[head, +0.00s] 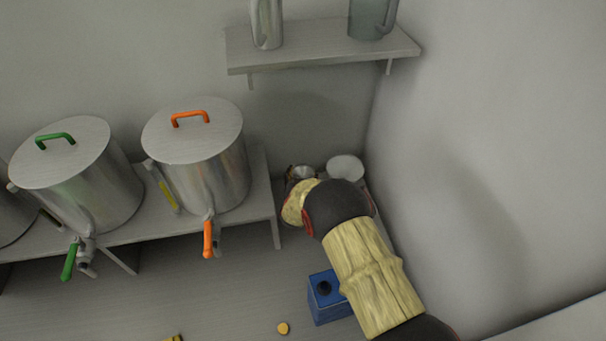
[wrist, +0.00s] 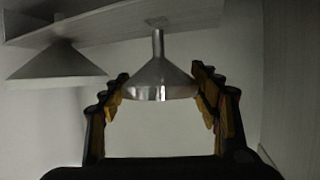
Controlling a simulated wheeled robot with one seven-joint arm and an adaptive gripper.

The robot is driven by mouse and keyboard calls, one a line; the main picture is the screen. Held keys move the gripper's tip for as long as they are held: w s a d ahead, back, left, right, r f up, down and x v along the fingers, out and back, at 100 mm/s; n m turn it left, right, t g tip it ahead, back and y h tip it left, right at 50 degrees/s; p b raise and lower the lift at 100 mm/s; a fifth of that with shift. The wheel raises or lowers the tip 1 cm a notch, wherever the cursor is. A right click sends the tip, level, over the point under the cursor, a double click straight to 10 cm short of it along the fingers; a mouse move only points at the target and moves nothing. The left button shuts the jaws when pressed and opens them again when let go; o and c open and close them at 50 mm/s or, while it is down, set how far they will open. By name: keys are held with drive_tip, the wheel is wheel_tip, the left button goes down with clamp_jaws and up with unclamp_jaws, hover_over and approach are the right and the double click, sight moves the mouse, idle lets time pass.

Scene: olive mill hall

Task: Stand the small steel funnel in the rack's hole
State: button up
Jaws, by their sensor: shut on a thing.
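The small steel funnel (wrist: 160,80) is between the fingers of my gripper (wrist: 160,90), which is shut on it near its wide end. In the wrist view its thin spout points at a pale board, which appears to be the rack (wrist: 215,22). A darker spot, likely the hole, shows at the spout tip; I cannot tell whether the tip is inside it. A larger grey funnel (wrist: 60,63) stands against the same board on the left. In the head view the small funnel (head: 303,171) shows just beyond my gripper (head: 298,184), its mouth upward; my arm hides most of the rack.
A pale round top (head: 345,167), likely the larger funnel, is close to my gripper by the wall. Steel vats with orange (head: 198,160) and green (head: 82,180) handles stand on a bench. A blue box (head: 332,305) sits below my arm. A shelf (head: 325,52) holds jugs.

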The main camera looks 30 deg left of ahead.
drive_tip(key=shift+f+b, duration=1.8)
drive_tip(key=shift+f, duration=0.4)
idle(1.8)
drive_tip(key=o, duration=1.2)
drive_tip(key=shift+r, duration=0.1)
drive_tip(key=v, duration=1.2)
